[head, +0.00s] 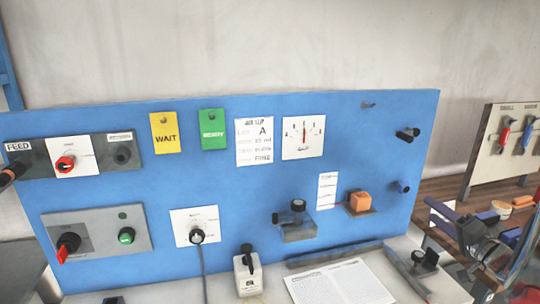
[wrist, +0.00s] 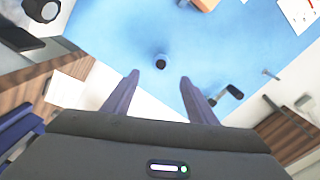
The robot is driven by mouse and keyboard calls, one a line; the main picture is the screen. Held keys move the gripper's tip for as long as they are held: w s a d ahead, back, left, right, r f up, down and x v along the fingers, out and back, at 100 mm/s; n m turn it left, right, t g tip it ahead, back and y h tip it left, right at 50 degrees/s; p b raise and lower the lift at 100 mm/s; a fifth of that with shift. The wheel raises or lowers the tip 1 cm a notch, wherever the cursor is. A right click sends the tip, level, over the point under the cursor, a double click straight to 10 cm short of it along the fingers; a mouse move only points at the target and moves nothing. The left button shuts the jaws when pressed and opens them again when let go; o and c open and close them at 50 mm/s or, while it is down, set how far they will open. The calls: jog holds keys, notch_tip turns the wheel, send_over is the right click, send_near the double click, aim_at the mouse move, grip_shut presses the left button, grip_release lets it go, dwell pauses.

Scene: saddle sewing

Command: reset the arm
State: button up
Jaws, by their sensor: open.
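My gripper (wrist: 158,78) is open and empty in the wrist view, with its two purple fingers spread apart. It faces the blue panel (wrist: 215,40), and a round dark peg (wrist: 160,61) on the panel shows just beyond the gap between the fingertips. Nothing shows between the fingers. In the head view my arm is at the lower right edge, in front of the right side of the blue panel (head: 350,110). Part of the arm is cut off by the picture edge.
The panel carries a red knob (head: 65,164), a red lever (head: 68,246), a yellow WAIT card (head: 165,133), a green card (head: 212,130), a gauge (head: 303,138) and an orange block (head: 360,201). A tool board (head: 505,143) stands at right.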

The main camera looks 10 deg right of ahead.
jog(key=s+a+f+m+g+y, duration=0.3)
jog(key=a+f+g, duration=0.1)
jog(key=a+f, duration=0.35)
jog(key=s+a+f+n+g+y, duration=0.1)
jog(key=s+a+f+n+g, duration=0.2)
jog(key=a, duration=0.5)
jog(key=s+a+f+g+y, duration=0.1)
jog(key=s+a+g, duration=0.25)
jog(key=a, duration=0.45)
jog(key=s+a+r+n+g+h, duration=0.1)
jog(key=s+a+r+n, duration=0.3)
jog(key=a, duration=0.7)
jog(key=s+a+r+n+g+h, duration=0.1)
jog(key=s+a+r+n+h, duration=0.3)
jog(key=s+a+n, duration=0.3)
jog(key=a+r, duration=0.1)
jog(key=a, duration=0.3)
jog(key=shift+s+r+n+h, duration=0.15)
jog(key=shift+s+n+h, duration=0.05)
jog(key=shift+n+h, duration=0.1)
jog(key=shift+a, duration=0.1)
jog(key=shift+c, duration=0.2)
